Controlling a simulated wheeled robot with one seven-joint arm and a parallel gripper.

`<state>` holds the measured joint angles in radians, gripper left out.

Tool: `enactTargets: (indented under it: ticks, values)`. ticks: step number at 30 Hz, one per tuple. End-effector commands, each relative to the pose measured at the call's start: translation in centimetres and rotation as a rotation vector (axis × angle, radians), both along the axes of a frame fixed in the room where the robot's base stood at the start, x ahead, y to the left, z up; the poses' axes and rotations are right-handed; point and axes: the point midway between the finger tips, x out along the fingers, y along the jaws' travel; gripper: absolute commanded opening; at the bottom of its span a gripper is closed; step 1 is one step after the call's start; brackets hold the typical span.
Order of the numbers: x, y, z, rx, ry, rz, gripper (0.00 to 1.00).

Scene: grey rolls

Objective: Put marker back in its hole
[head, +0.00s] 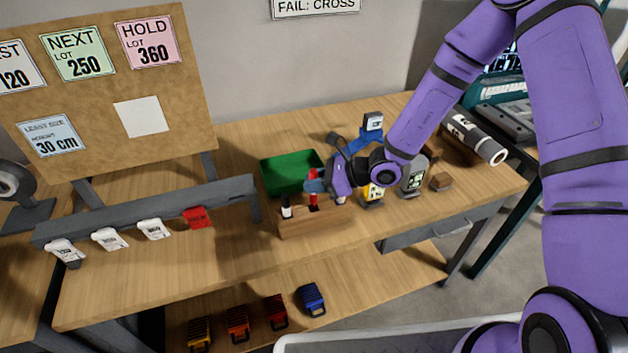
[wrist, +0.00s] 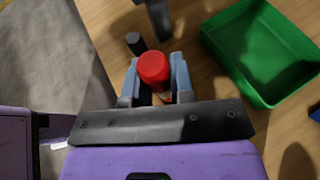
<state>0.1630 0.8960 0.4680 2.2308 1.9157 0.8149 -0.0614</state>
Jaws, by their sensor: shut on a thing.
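A red marker (head: 313,175) stands roughly upright between the fingers of my gripper (head: 316,186), over the wooden block (head: 318,222). My gripper is shut on it; its red top also shows between the fingers in the wrist view (wrist: 153,67). The marker's lower end meets the block's top in the head view, but I cannot tell whether it is inside a hole. My gripper partly hides the block's right end.
A green bin (head: 285,176) stands just behind the block. Small devices, including a grey one (head: 414,176), stand right of my gripper. A grey rail (head: 150,210) with white tags and one red tag (head: 197,217) is on the left. The table front is clear.

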Motion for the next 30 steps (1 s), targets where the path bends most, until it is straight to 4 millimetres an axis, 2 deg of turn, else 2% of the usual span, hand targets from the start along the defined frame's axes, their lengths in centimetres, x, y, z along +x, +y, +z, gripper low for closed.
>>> enactTargets:
  ticks: [28, 29, 30]
  values:
    - [0.0, 0.0, -2.1, 0.0, 0.001, 0.0, 0.0]
    - [0.0, 0.0, -2.1, 0.0, 0.0, 0.0, 0.27]
    - [0.0, 0.0, -2.1, 0.0, 0.0, 0.0, 0.36]
